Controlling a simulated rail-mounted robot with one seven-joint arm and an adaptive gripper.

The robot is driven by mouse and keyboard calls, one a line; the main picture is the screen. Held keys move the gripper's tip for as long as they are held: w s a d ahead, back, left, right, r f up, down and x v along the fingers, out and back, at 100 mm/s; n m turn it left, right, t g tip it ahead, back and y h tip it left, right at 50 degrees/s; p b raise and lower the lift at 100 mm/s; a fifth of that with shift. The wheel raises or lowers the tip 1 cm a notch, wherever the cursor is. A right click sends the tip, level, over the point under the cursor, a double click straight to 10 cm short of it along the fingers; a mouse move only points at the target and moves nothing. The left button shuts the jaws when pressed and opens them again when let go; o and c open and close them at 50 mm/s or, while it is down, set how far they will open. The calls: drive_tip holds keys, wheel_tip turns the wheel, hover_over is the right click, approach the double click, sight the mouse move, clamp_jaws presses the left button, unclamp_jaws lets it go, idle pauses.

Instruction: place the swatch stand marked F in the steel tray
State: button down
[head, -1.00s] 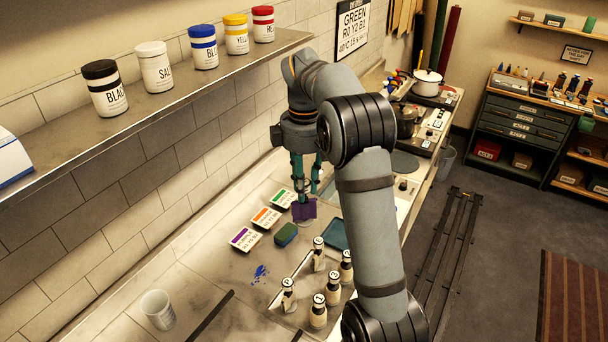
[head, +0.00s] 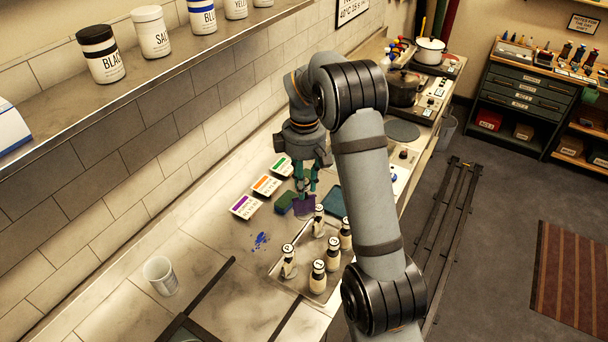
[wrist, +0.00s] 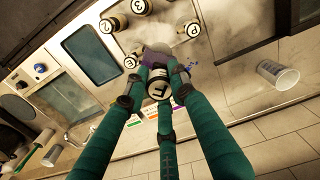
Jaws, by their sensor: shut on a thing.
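My gripper (head: 306,192) is shut on a swatch stand with a round, pale lettered top (wrist: 158,82) and a purple swatch (head: 304,206). Its letter is not clear enough to read surely. The wrist view shows the fingers closed around the stand. A shallow pale metallic tray (head: 273,270) is in front of the gripper in the head view, with several bottle-like stands on it, such as one at its left (head: 289,262). The held stand is behind this group; its height above the counter is hard to tell.
Three labelled cards, one purple-striped (head: 245,206), lie behind. Blue spatter (head: 260,240) marks the counter.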

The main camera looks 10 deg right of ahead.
wheel_tip(320, 180, down, 18)
drive_tip(key=b, duration=1.2)
drive_tip(key=shift+f+b, duration=0.4)
drive_tip(key=shift+f, duration=0.05)
idle(0.6)
drive_tip(key=c, duration=1.4)
unclamp_jaws()
drive_tip(key=shift+o, duration=1)
drive_tip(key=shift+o, duration=1.1)
drive_tip(key=shift+r, duration=0.1)
